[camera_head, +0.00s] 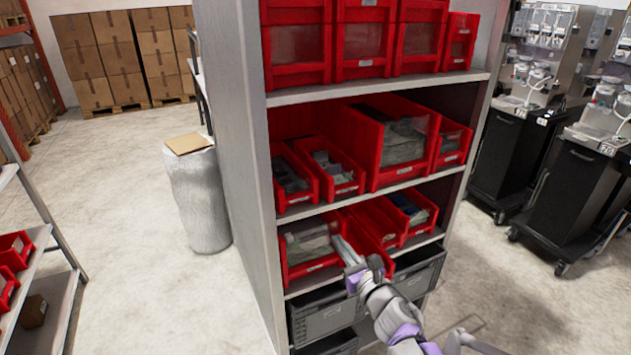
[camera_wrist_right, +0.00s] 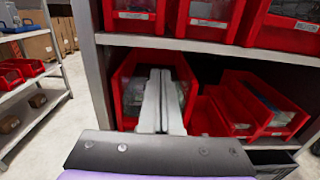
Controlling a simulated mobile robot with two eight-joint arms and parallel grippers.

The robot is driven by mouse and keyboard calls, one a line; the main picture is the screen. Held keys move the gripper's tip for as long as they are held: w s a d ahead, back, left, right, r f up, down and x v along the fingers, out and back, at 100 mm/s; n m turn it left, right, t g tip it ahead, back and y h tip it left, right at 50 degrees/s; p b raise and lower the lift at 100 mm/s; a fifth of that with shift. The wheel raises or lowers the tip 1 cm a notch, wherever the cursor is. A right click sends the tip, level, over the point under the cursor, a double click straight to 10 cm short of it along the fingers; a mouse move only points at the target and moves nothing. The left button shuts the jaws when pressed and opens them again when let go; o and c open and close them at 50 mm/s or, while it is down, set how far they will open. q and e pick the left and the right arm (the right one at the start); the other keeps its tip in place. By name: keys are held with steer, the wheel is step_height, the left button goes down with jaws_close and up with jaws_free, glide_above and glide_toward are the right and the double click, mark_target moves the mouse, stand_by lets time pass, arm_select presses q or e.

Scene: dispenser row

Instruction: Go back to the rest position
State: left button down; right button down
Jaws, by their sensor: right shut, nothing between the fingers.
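My right gripper (camera_head: 345,250) is in front of the lower red-bin shelf of the tall grey shelf unit (camera_head: 238,150). Its fingers are together and empty, pointing at a red bin (camera_head: 290,275) with grey packets inside. In the right wrist view the closed fingers (camera_wrist_right: 160,85) lie across the middle of that red bin (camera_wrist_right: 130,115) and hide part of its contents. Whether the fingertips are inside the bin or just in front of it I cannot tell. My left gripper is not in view.
More red bins (camera_head: 405,150) fill the shelves above. Grey crates (camera_head: 325,315) sit below. A wrapped drum (camera_head: 200,200) stands left of the shelf unit. Black carts (camera_head: 575,190) with machines stand at the right. Stacked cartons (camera_head: 85,70) are at the back left. Floor between is clear.

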steer(key=s+d+m+g+h+p, duration=0.2)
steer(key=s+d+m+h, duration=0.3)
steer(key=m, duration=0.7)
steer(key=s+d+m+g+h+p, duration=0.25)
steer(key=s+d+m, duration=0.25)
steer(key=s+m, duration=0.5)
steer(key=s+a+f+m+g+p, duration=0.1)
steer(key=s+f+m+g, duration=0.2)
steer(key=s+m, duration=0.5)
steer(key=s+a+f+m+g+y, duration=0.1)
steer(key=s+f+m+g, duration=0.3)
steer(key=s+m, duration=0.4)
steer(key=shift+s+a+f+m+p, duration=0.25)
steer(key=shift+a+m+p, duration=0.15)
steer(key=shift+a+m, duration=0.45)
